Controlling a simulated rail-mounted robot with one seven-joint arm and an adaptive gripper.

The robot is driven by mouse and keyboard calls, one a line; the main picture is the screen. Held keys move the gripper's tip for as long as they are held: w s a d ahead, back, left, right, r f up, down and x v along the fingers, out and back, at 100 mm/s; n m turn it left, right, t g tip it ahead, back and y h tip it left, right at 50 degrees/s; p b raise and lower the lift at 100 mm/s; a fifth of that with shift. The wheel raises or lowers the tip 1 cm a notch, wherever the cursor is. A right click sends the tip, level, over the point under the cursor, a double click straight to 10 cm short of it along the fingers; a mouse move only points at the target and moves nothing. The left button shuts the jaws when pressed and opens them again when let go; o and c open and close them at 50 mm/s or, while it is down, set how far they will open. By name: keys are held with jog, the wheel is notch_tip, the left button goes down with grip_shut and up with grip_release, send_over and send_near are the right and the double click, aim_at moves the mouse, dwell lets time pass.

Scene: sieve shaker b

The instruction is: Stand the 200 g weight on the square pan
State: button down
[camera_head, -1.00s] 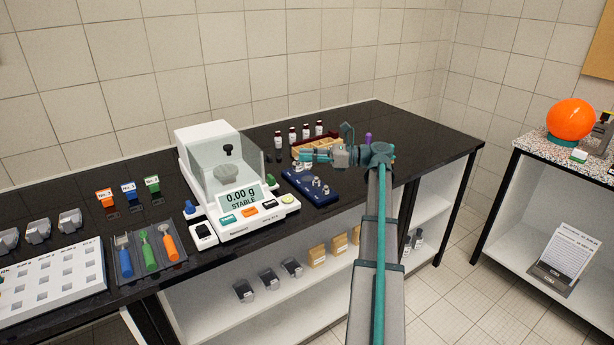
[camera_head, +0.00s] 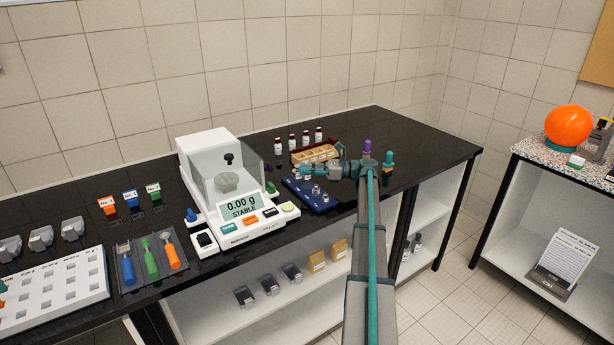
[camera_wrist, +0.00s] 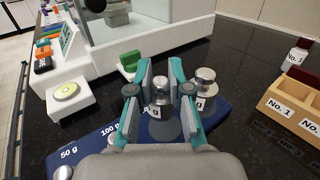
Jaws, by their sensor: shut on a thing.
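The blue weight tray (camera_head: 317,204) lies on the black bench right of the balance. My gripper (camera_wrist: 160,95) is over the tray's far end, its two fingers shut on a knobbed silver weight (camera_wrist: 161,82). The label before this weight is partly covered; only "g" reads clearly, so I cannot confirm 200 g. The weight appears upright at its place in the tray. A second, larger silver weight (camera_wrist: 205,83) stands just right of the fingers. The white balance (camera_head: 262,226) reads 0.00 g, STABLE. A grey bowl (camera_head: 228,182) sits inside its clear shield; I cannot make out the square pan.
A wooden box (camera_head: 316,153) with No. 1 labels and several dark vials stand behind the tray. The balance's corner and a green block (camera_wrist: 130,62) are close left of my gripper.

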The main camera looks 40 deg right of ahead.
aim_at(307, 178)
jog(key=shift+w+d+f+p, duration=0.15)
jog(key=shift+f+p, duration=0.8)
jog(key=shift+f, duration=0.55)
jog(key=c, duration=1.1)
grip_release()
jog(key=shift+f, duration=0.1)
jog(key=shift+f+b, duration=0.25)
jog(key=shift+b, duration=0.4)
